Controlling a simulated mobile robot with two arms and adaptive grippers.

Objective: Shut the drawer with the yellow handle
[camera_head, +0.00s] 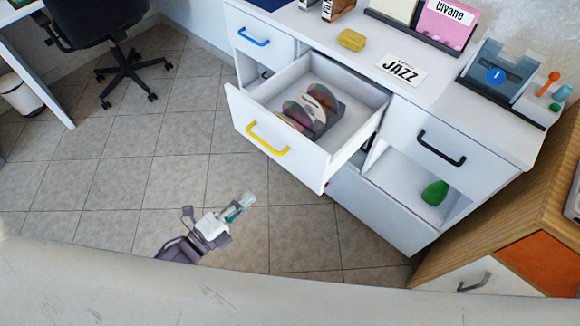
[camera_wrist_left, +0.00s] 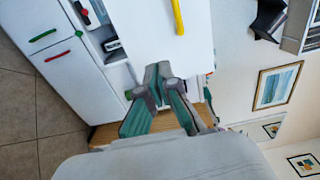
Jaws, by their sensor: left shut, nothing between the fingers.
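The drawer (camera_head: 292,160) with the yellow handle (camera_head: 268,140) stands pulled out from the white cabinet, with discs in a holder inside it. Its white front and yellow handle also show in the left wrist view (camera_wrist_left: 178,18), at the top. My left gripper (camera_head: 246,201) is in front of and below the drawer, apart from the handle in the head view. It is shut and empty. It also shows in the left wrist view (camera_wrist_left: 160,72), with its fingertips against the white front in the picture; I cannot tell whether they touch. My right gripper is not in view.
The cabinet has a blue-handled drawer (camera_head: 253,37) to the left and a black-handled drawer (camera_head: 440,150) to the right. A green object (camera_head: 434,192) sits in an open compartment. A wooden cabinet (camera_head: 500,215) stands at the right. The tiled floor left of my gripper is clear.

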